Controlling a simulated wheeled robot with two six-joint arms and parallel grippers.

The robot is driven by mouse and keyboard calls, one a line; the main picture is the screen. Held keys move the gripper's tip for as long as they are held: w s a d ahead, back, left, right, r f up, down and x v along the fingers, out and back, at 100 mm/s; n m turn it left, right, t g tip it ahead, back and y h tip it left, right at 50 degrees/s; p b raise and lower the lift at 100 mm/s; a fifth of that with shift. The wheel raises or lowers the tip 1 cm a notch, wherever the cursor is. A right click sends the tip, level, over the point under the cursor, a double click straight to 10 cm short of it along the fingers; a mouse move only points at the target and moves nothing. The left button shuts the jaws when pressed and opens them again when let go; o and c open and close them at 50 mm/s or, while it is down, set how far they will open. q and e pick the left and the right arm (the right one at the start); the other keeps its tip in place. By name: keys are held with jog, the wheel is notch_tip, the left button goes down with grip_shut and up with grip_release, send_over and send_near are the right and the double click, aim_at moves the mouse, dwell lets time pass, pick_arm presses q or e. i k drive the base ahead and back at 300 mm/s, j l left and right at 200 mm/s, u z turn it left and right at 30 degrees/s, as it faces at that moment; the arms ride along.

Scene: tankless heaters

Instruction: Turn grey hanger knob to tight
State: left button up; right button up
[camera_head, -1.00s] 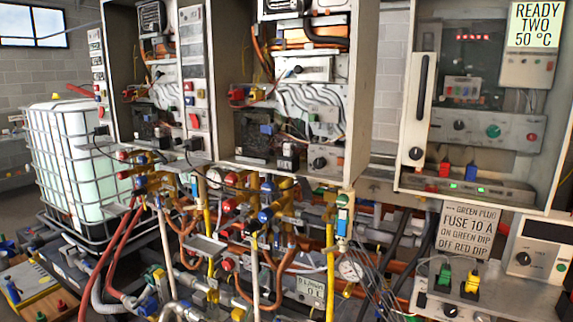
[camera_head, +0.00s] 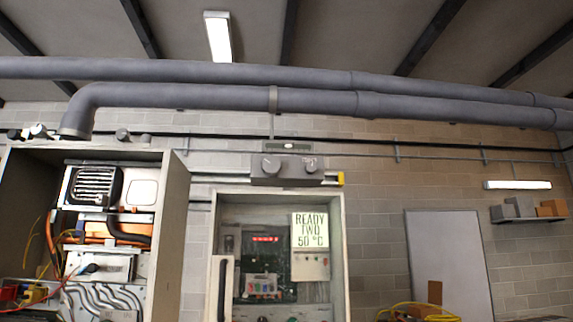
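A grey box (camera_head: 287,172) is mounted on the wall above the right cabinet and carries two grey knobs, a left knob (camera_head: 270,165) and a right knob (camera_head: 310,164). A pipe hanger strap (camera_head: 272,98) goes around the lower grey pipe (camera_head: 215,97) above the box. A thin rod runs from it down toward a small dark plate (camera_head: 288,147). I cannot tell which knob is the hanger knob, and its markings are too small to read. Neither of my grippers is in view.
An open heater cabinet (camera_head: 177,215) stands at left, with small grey knobs (camera_head: 122,135) near its top. The right cabinet (camera_head: 338,255) bears a "READY TWO 50 °C" sign (camera_head: 310,231). A whiteboard (camera_head: 448,262) and a shelf (camera_head: 530,219) are at right.

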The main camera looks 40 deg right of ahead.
aim_at(310, 167)
jog(key=l+z, duration=0.1)
jog(key=z, duration=1.2)
